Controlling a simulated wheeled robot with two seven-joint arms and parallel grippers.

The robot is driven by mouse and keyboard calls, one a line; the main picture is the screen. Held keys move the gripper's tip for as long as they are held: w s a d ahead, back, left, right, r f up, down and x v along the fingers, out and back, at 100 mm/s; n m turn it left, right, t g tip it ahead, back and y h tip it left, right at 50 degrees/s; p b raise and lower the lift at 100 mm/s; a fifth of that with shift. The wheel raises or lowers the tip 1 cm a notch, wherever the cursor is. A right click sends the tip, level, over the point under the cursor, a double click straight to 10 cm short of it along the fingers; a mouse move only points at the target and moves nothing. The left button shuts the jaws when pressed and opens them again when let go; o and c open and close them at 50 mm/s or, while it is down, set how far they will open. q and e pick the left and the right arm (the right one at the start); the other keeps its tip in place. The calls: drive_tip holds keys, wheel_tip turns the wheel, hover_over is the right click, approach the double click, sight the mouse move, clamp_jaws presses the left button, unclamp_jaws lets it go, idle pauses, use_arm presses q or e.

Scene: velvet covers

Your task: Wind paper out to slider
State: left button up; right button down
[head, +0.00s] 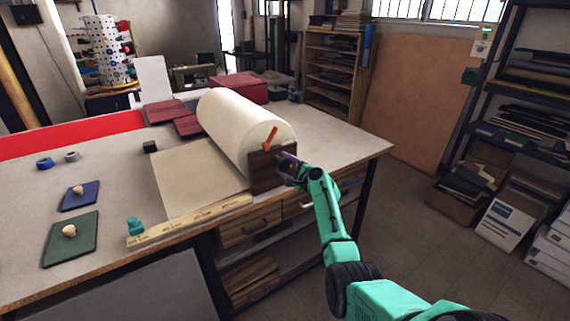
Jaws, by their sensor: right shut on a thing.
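A thick cream paper roll (232,118) lies on the bench, its near end at a dark wooden bracket (265,176). A flat paper sheet (195,178) runs left from under the roll. Its left edge stops short of the teal slider (135,226), which sits at the left end of a wooden ruler (190,220) along the bench's front edge. My right gripper (287,160) is shut at the bracket's right side, on what looks like the roll's crank handle, mostly hidden by the fingers. An orange pointer (270,138) stands at the bracket's top. My left gripper is not in view.
A green pad (71,246) and a blue pad (80,202), each with a knob, lie at the left of the bench (345,145). Dark red covers (165,112) and a red box (239,91) lie behind the roll. Drawers are below the front edge.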

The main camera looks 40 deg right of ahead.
drive_tip(key=m, duration=0.4)
drive_tip(key=shift+f+y+p, duration=0.1)
drive_tip(key=shift+y+p, duration=0.2)
drive_tip(key=shift+p, duration=0.1)
drive_tip(key=shift+a+m+p, duration=0.1)
drive_tip(key=shift+m+p, duration=0.2)
drive_tip(key=shift+m, duration=1.4)
drive_tip(key=shift+f, duration=0.1)
drive_tip(key=shift+c, duration=0.2)
unclamp_jaws()
